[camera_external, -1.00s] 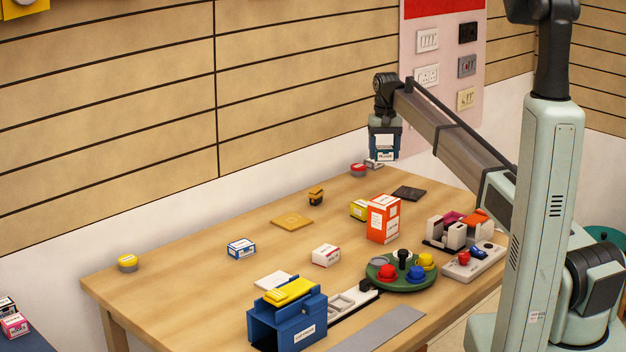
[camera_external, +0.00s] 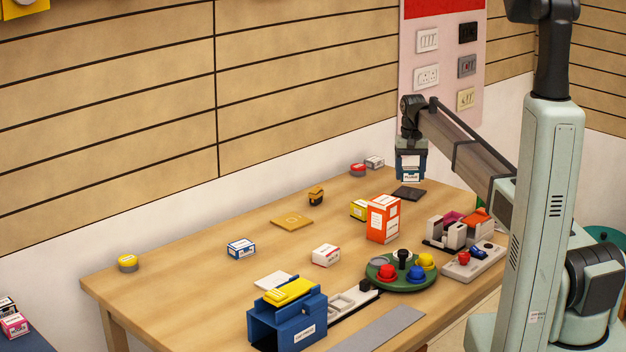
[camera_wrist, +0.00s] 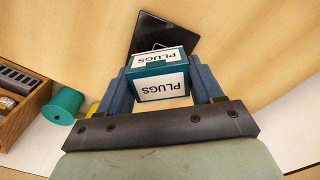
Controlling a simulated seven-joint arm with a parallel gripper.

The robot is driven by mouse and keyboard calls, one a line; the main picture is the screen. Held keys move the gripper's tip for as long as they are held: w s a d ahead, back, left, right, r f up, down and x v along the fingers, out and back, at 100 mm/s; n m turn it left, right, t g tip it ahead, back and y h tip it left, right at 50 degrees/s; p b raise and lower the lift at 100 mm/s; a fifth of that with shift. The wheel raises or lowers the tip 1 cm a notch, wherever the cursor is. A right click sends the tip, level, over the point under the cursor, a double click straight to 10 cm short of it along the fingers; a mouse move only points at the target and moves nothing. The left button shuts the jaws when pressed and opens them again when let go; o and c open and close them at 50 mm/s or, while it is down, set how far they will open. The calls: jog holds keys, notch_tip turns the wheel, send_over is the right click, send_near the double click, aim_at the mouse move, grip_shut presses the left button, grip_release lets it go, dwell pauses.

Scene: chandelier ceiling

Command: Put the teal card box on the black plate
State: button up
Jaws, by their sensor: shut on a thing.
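The teal card box (camera_wrist: 160,72), with white labels reading "PLUGS", is held between the two fingers of my gripper (camera_wrist: 160,88). In the external view the box (camera_external: 410,174) hangs from my gripper (camera_external: 410,165) over the far right part of the table. The black plate (camera_wrist: 168,33) lies flat on the table just beyond the box in the wrist view, and the box hides part of it. In the external view the black plate (camera_external: 408,194) is just below the box, with a gap that I cannot measure.
An orange-red box (camera_external: 383,219) and a yellow box (camera_external: 359,209) stand nearer the camera than the plate. A white box (camera_external: 374,162) and a red tin (camera_external: 357,170) sit at the back edge. A green turntable (camera_external: 401,276) with coloured knobs is at the front.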

aim_at(410, 181)
jog(key=shift+f, duration=1.7)
jog(key=shift+f, duration=0.1)
jog(key=o, duration=1.1)
jog(key=shift+c, duration=0.2)
notch_tip(410, 181, up, 12)
jog(key=shift+r, duration=0.15)
